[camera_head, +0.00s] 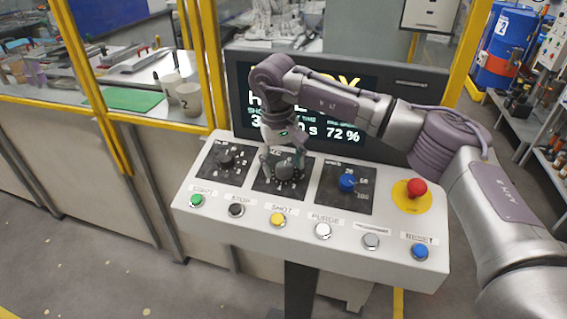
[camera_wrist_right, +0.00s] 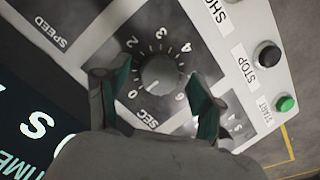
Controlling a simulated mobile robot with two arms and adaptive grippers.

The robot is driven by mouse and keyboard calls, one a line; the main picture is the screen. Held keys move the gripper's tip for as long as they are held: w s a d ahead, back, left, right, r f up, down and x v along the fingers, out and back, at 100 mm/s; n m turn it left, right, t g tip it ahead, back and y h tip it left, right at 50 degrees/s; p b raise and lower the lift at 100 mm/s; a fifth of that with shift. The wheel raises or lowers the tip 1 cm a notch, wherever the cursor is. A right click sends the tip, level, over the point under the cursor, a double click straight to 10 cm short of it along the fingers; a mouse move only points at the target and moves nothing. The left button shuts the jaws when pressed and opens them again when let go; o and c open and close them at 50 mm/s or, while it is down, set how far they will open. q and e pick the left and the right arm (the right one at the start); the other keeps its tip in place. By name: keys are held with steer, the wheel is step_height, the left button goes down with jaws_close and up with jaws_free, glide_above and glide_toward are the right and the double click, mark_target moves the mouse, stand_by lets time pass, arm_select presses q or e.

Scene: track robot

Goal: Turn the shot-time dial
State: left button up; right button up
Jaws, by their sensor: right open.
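The shot-time dial (camera_head: 284,173) is a round grey knob on the middle black plate of the sloped control panel (camera_head: 310,238). The right wrist view shows the knob (camera_wrist_right: 161,75) close up, with a ring of numbers and the word SEC. My right gripper (camera_head: 284,161) is at this dial, pointing down at the panel. Its green-padded fingers (camera_wrist_right: 158,82) are open, one on each side of the knob, with visible gaps to it. The knob's exact setting is hard to read. My left gripper does not show.
A dark dial (camera_head: 225,158) sits left and a blue dial (camera_head: 347,183) right of the middle plate. Coloured buttons line the front, including a yellow one (camera_head: 277,220). A red emergency button (camera_head: 417,187) is at right. A display (camera_head: 345,132) stands behind, partly covered by my arm.

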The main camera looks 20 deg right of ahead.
mark_target(279, 168)
step_height(279, 168, up, 12)
steer(key=a, duration=0.1)
stand_by(0.5)
